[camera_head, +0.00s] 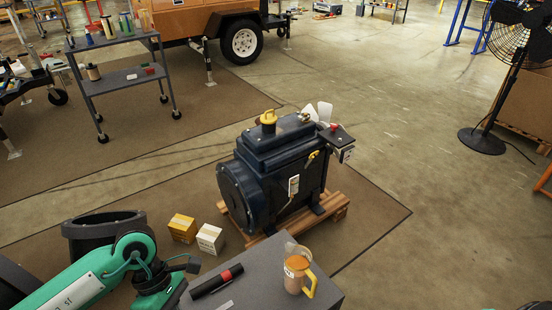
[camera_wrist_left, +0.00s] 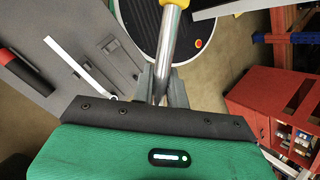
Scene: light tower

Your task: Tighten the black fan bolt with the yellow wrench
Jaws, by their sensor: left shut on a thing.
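My left gripper (camera_wrist_left: 160,85) is shut on a silver metal shaft with a yellow part at its upper end, which looks like the yellow wrench (camera_wrist_left: 172,35). Only part of the wrench shows. In the head view my green left arm enters at the bottom left, and its gripper is not clearly visible. A dark blue machine (camera_head: 280,170) stands on a wooden pallet (camera_head: 335,208), with a white-bladed fan (camera_head: 322,112) at its back. I cannot make out the black fan bolt. My right gripper is not in view.
Two small boxes (camera_head: 183,228) sit beside the pallet. A red cabinet (camera_wrist_left: 262,95) shows in the left wrist view. The floor right of the machine is free.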

